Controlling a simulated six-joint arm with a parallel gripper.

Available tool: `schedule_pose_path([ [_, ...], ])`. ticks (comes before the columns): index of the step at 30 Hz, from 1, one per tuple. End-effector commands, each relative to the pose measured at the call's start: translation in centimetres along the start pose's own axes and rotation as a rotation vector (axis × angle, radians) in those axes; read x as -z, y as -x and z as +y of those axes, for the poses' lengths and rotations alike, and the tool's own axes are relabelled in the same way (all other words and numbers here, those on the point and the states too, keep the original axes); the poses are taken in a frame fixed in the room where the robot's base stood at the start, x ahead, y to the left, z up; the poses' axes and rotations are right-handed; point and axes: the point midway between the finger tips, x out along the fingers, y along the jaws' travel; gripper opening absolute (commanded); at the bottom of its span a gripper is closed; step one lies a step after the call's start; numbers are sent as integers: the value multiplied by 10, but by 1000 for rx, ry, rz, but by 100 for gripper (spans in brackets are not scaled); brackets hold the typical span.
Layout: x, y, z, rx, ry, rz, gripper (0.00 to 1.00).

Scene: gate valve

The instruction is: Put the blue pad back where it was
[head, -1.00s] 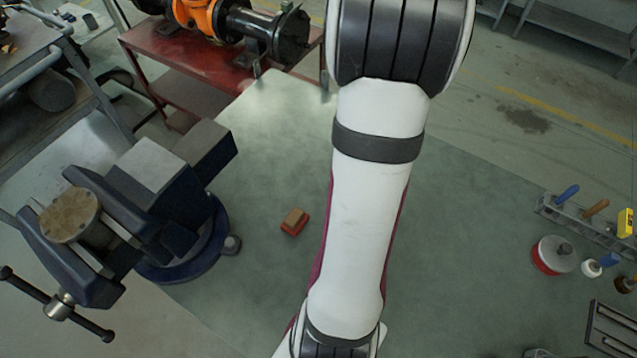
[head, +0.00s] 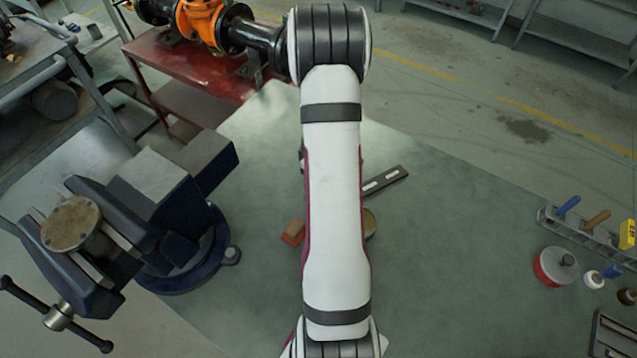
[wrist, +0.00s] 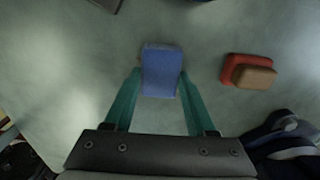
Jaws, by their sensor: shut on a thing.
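The blue pad (wrist: 162,72) shows in the wrist view as a flat blue block between the two green fingers. My gripper (wrist: 160,75) is shut on it, with one finger on each side. I cannot tell how high the pad is above the green bench top. In the head view my arm hides both the gripper and the pad. A red block with a tan top (wrist: 248,71) lies to the right of the pad in the wrist view, apart from it. In the head view the same red and tan block (head: 292,232) lies just left of my arm.
A large blue vise (head: 150,215) stands at the left. A dark slotted bar (head: 386,182) and a partly hidden brownish round thing (head: 370,224) lie right of my arm. The bench (head: 460,240) between is clear.

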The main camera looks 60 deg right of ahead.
Motion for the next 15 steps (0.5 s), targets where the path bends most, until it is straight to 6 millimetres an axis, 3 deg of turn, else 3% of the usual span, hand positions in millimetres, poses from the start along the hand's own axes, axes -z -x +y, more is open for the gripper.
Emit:
schedule_pose_path([
  [6,0,-2,0,1,0,0,4],
  [7,0,-2,0,0,0,0,61],
  [11,0,-2,0,0,1,0,85],
  [15,0,-2,0,0,1,0,86],
])
